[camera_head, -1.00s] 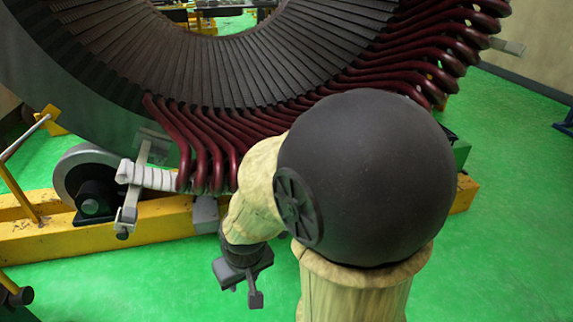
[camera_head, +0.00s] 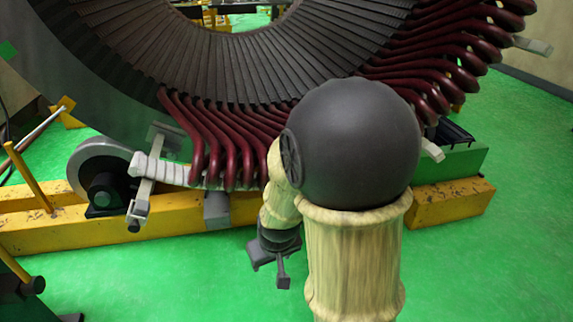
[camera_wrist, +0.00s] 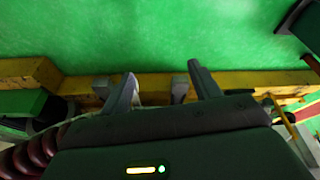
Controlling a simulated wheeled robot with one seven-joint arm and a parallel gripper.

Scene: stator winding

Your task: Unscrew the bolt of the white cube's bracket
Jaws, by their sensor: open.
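A grey metal bracket (camera_head: 139,203) hangs at the left end of a white ribbed strip (camera_head: 190,174), below the red coils in the head view. A small dark bolt-like end (camera_head: 134,228) shows at the bracket's foot. I cannot clearly make out a white cube; a pale block (camera_head: 432,150) sticks out right of my arm. My gripper (camera_head: 268,268) points down in front of the yellow beam, right of the bracket and apart from it. In the wrist view, my gripper (camera_wrist: 164,86) is open and empty, with a grey block (camera_wrist: 180,88) between the fingers in the background.
The large stator (camera_head: 100,70) with red coils (camera_head: 225,145) fills the back. A yellow beam (camera_head: 70,234) runs beneath it, carrying a roller (camera_head: 100,175). A grey block (camera_head: 217,210) sits on the beam. Green floor (camera_head: 180,285) in front is clear.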

